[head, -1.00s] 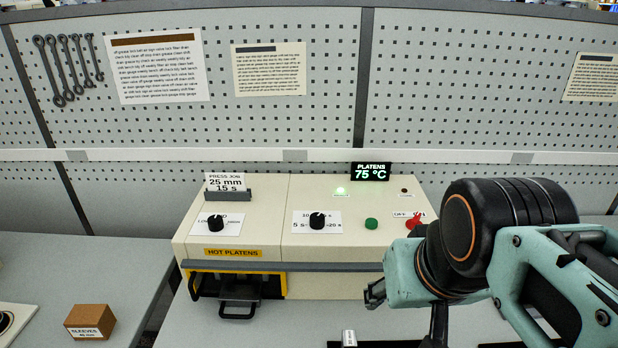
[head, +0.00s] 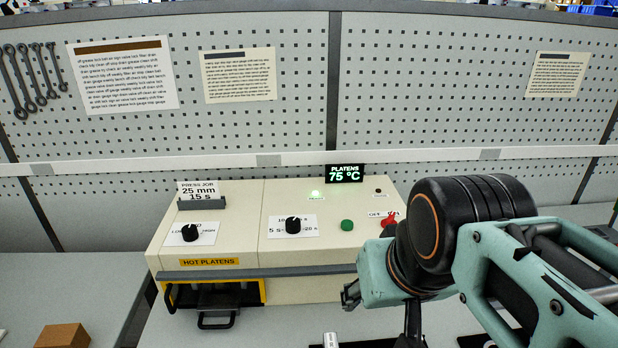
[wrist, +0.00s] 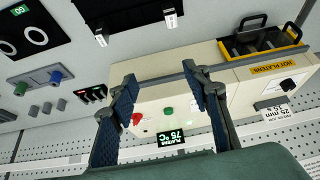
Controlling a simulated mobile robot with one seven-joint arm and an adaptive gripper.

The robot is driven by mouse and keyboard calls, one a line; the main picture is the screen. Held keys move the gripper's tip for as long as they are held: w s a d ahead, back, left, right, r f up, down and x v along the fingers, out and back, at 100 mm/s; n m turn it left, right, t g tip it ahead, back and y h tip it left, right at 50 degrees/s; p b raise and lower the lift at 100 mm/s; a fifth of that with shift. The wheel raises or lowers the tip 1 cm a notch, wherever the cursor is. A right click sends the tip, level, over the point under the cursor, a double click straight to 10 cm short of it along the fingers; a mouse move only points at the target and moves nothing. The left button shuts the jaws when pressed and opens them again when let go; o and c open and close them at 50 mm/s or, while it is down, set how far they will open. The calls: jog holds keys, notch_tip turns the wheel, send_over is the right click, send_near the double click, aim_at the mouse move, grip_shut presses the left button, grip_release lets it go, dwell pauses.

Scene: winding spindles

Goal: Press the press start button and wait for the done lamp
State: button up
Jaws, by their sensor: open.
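The press (head: 300,288) is a cream box with a yellow-framed, open-fronted bay marked HOT PLATENS. Its green button (head: 347,225) is on the sloped top, right of the time knob (head: 293,225); it also shows in the wrist view (wrist: 168,110). A green lamp (head: 316,194) is lit behind the knob. A second small lamp (head: 378,191) at the right is dark; its label is too small to read. My gripper (head: 350,295) is in front of the press. In the wrist view its fingers (wrist: 165,93) are apart and empty, with the button between them in the picture, not touched.
A red switch (head: 389,220) marked OFF sits right of the button, partly behind my arm. The platens display (head: 345,173) reads 75 °C. A job card (head: 199,191) reads 25 mm, 15 s. A drawer handle (head: 217,320) sticks out front. A brown box (head: 62,337) stands left.

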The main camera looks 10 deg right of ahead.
grip_shut()
dwell(1.4)
